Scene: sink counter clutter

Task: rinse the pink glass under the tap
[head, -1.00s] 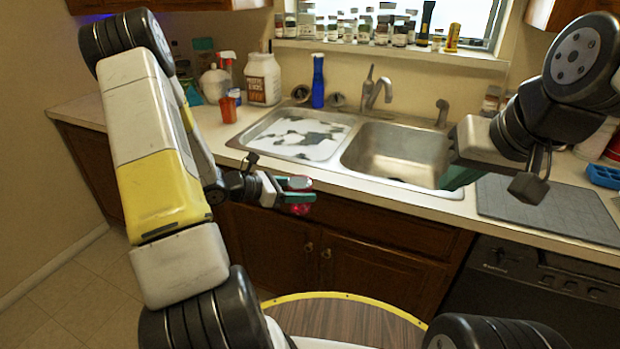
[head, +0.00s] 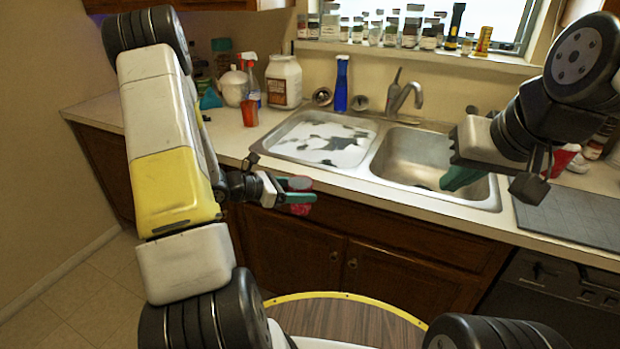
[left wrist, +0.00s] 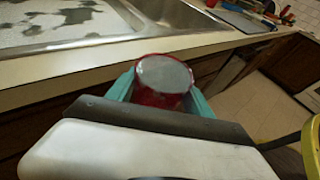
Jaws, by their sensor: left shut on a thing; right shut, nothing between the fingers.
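The pink glass (head: 300,208) is held upright between the fingers of my left gripper (head: 298,197), in front of the counter edge. In the left wrist view the glass (left wrist: 162,84) looks deep red, its round top facing the camera, with a green finger on each side. The tap (head: 402,97) stands behind the sink, its spout over the basins. The right basin (head: 408,158) is empty apart from my right gripper (head: 462,178), which is shut and empty over its right side. The left basin (head: 322,140) looks covered by a white and dark patterned surface.
Small jars (head: 390,36) line the sill. A grey mat (head: 572,213) lies right of the sink.

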